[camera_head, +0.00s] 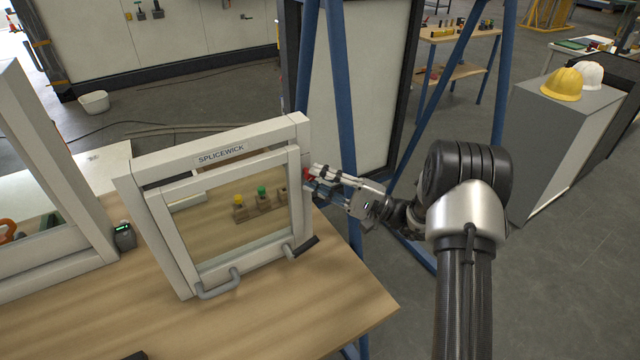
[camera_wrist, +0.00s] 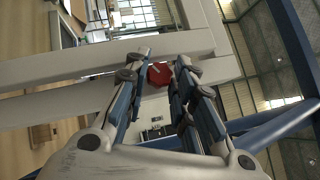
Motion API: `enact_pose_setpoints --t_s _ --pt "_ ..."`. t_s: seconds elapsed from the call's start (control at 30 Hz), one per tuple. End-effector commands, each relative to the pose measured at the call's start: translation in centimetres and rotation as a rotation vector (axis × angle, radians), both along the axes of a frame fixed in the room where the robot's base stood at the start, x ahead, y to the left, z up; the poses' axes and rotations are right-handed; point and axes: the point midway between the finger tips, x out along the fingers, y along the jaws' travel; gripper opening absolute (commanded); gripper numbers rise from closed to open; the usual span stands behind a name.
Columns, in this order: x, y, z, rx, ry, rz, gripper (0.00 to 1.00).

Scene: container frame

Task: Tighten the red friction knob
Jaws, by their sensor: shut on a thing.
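The red friction knob (camera_head: 308,175) sits on the right side of the white SPLICEWICK frame (camera_head: 215,150), which stands upright on the wooden table. In the wrist view the red knob (camera_wrist: 159,74) lies between the fingertips, against the white frame bar (camera_wrist: 100,62). My gripper (camera_head: 316,178) reaches in from the right and is shut on the knob; in the wrist view my gripper (camera_wrist: 160,70) has a finger on either side of it. The fingers hide part of the knob in the head view. A light line shows on the knob's face.
Yellow and green knobbed blocks show through the frame's pane. Blue posts (camera_head: 345,130) stand close behind my gripper. A second white frame (camera_head: 50,180) and a small dark device (camera_head: 124,237) are at left.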

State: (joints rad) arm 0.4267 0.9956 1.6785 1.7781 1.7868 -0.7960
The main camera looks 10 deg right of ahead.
Motion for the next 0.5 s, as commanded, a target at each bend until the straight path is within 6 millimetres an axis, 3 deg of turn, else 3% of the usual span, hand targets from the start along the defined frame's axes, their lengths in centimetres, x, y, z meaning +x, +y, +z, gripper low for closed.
enact_pose_setpoints --t_s 0.5 --pt "-0.02 0.15 -0.34 0.221 0.073 -0.003 0.0"
